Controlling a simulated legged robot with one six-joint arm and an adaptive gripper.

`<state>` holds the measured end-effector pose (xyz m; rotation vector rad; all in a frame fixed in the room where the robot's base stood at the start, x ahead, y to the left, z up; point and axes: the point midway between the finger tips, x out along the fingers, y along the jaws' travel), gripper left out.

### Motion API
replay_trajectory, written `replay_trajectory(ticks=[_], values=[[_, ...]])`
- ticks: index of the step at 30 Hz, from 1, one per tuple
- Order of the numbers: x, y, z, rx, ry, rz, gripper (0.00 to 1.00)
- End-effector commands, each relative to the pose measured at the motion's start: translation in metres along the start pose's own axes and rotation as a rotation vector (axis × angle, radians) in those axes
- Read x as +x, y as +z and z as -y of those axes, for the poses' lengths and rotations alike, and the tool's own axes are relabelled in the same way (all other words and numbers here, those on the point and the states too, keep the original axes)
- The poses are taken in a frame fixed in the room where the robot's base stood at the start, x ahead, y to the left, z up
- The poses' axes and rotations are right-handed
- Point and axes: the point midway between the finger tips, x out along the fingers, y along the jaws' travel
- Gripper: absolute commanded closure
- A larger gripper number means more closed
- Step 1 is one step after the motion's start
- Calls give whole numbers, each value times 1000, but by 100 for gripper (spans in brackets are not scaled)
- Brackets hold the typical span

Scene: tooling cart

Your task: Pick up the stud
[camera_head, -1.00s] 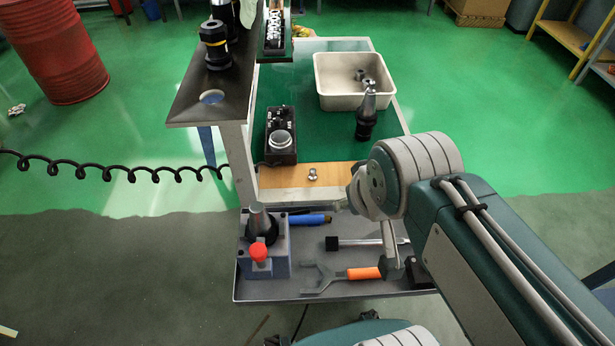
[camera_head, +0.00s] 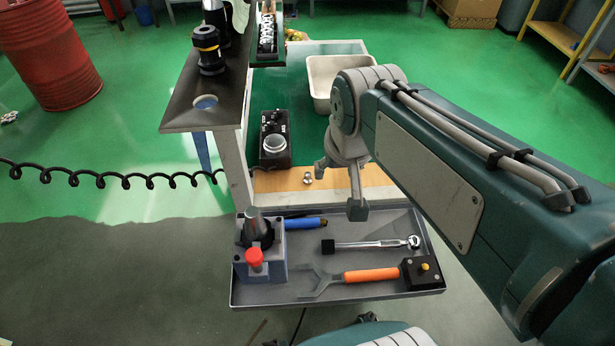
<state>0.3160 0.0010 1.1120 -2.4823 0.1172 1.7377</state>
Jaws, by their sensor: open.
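The stud (camera_head: 308,178) is a small shiny metal piece on the wooden strip (camera_head: 283,181) at the near edge of the cart top. My gripper (camera_head: 338,190) is open, with its fingers apart and nothing seen between them. It is just right of the stud in the picture, with one finger near the stud and the other lower right. I cannot tell how high it is above the strip.
A black box with a round knob (camera_head: 274,140) stands behind the stud. A white bin (camera_head: 322,78) is farther back, partly hidden by my arm. Below, a grey tray (camera_head: 330,296) holds a blue-grey fixture (camera_head: 260,264), an orange-handled wrench (camera_head: 370,275) and a ratchet (camera_head: 372,244).

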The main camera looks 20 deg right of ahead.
Motion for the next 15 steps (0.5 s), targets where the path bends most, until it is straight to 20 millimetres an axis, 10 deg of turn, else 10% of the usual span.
replay_trajectory(ticks=[15], values=[[82,-94,13,213,56,226,37]])
